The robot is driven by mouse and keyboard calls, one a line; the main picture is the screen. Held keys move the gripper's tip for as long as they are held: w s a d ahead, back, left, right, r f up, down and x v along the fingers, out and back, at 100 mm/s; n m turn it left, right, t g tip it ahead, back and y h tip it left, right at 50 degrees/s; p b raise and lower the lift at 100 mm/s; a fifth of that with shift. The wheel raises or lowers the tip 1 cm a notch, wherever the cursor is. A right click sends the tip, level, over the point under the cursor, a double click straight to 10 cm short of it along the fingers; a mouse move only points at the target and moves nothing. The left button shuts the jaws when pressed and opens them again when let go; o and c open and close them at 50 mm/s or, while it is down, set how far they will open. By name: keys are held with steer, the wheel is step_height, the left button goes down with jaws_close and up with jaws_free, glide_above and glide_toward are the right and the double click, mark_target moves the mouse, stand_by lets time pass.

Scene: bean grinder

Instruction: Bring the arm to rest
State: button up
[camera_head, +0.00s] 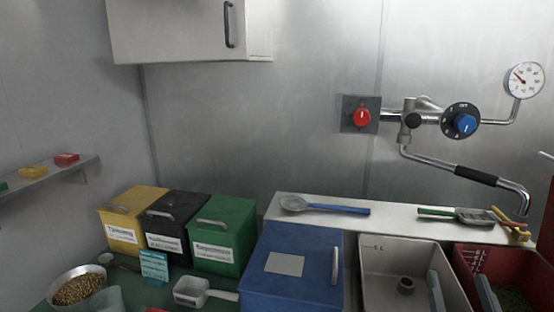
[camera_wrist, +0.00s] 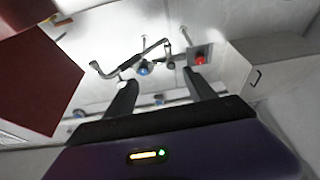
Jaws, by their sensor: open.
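My gripper (camera_wrist: 160,82) shows in the wrist view as two dark fingers spread apart, with nothing between them. It faces the metal wall, and the pipe with the blue knob (camera_wrist: 145,68) appears beyond the gap. The red knob (camera_wrist: 199,59) appears beyond the right finger. No contact with any object is visible. The gripper does not show in the head view.
A blue bin (camera_head: 290,262), a green bin (camera_head: 225,232), a black bin (camera_head: 178,225) and a yellow bin (camera_head: 122,222) line the counter. A wall cabinet (camera_head: 180,30) hangs above. The faucet (camera_head: 475,174) juts over the right side.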

steer(key=s+a+f+n+g+y, duration=0.1)
steer(key=s+a+f, duration=0.3)
steer(key=s, duration=0.6)
steer(key=s+a+f+n+g+y, duration=0.1)
steer(key=s+a+f+g+y, duration=0.2)
steer(key=s+f, duration=0.3)
steer(key=s+a+f+g+y, duration=0.2)
steer(key=s+a+f, duration=0.3)
steer(key=s, duration=1.1)
steer(key=shift+s+a+f+n, duration=0.25)
steer(key=shift+a+f+n, duration=0.1)
steer(key=shift+a+n, duration=0.1)
